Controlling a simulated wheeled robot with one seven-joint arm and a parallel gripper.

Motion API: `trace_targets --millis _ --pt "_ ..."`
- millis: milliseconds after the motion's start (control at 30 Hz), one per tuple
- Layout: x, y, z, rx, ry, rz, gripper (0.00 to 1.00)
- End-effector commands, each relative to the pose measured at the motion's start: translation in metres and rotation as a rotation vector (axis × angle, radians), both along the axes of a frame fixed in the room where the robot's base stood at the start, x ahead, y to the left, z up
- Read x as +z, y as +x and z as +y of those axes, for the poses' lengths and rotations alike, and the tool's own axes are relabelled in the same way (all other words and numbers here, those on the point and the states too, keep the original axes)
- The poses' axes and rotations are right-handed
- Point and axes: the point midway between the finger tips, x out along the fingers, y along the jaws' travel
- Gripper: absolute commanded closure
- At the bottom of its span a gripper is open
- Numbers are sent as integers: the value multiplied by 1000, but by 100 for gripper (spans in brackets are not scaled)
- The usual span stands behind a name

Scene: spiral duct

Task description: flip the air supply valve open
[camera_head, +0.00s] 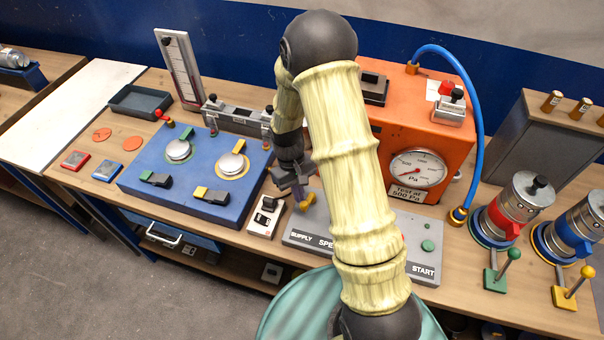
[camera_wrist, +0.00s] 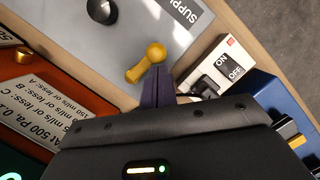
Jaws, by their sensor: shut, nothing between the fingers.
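The supply valve shows as a small yellow lever (camera_head: 306,202) on the grey control panel (camera_head: 298,238) marked SUPPLY. My arm hides the middle of the panel.
A white ON/OFF switch box (camera_head: 266,214) stands left of the panel, close to my fingers. A blue fixture (camera_head: 190,190) with round clamps lies further left. The orange gauge box (camera_head: 432,150) stands behind the panel. Metal canisters with levers (camera_head: 511,210) are at right.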

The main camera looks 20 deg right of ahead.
Motion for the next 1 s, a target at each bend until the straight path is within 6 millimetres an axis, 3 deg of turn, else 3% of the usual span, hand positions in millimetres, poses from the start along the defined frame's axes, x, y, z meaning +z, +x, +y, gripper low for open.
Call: trace_targets --millis 300,767,1000 --pt "0 -4 -1 90 0 -1 100" --pt "0 -4 -2 94 0 -1 100" --pt "16 -2 -1 93 0 -1 100"
